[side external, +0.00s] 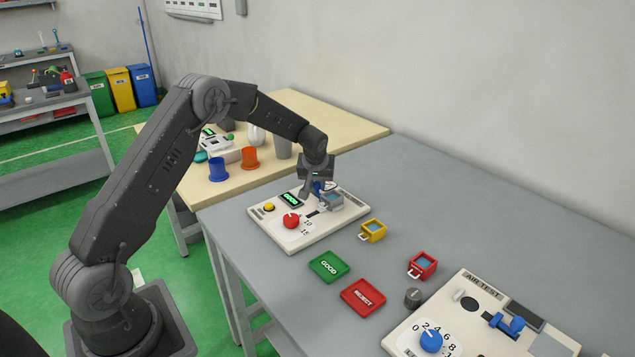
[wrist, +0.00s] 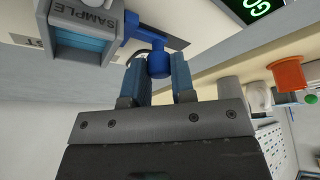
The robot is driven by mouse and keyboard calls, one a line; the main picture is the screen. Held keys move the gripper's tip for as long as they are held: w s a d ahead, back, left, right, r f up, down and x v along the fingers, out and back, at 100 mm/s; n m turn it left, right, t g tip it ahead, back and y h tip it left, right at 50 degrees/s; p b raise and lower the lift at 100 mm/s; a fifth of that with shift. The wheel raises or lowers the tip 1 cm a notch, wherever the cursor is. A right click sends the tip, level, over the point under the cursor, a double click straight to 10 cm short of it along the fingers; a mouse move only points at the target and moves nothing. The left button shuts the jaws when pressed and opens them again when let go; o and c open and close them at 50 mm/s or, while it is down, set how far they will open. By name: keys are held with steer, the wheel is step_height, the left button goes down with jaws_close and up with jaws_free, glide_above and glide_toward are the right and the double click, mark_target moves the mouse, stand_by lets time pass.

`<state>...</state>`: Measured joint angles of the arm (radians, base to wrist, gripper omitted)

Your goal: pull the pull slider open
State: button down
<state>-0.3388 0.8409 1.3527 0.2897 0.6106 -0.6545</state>
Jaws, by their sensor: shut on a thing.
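The pull slider's blue handle (wrist: 159,65) sits between the two fingers of my gripper (wrist: 160,80) in the wrist view, and the fingers are shut on it. In the side view my gripper (side external: 315,185) points down at the far part of the cream panel (side external: 275,236). The handle is mostly hidden there behind the fingers. A grey SAMPLE box (side external: 333,201) with a blue window stands right beside the handle; it also shows at the upper left of the wrist view (wrist: 88,20). A dark slot in the panel runs near the handle.
A yellow box (side external: 373,231), a red box (side external: 422,265), GOOD (side external: 329,266) and REJECT (side external: 363,297) plates, and an AIR TEST panel (side external: 468,290) lie nearer on the grey table.

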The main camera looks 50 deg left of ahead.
mark_target(308, 201)
steer(key=shift+a, duration=1.65)
steer(key=c, duration=1)
jaws_free()
steer(key=shift+d, duration=0.1)
steer(key=shift+r, duration=0.15)
steer(key=v, duration=1.3)
steer(key=shift+s+d+r, duration=0.1)
steer(key=shift+s+r, duration=0.05)
steer(key=shift+r, duration=0.1)
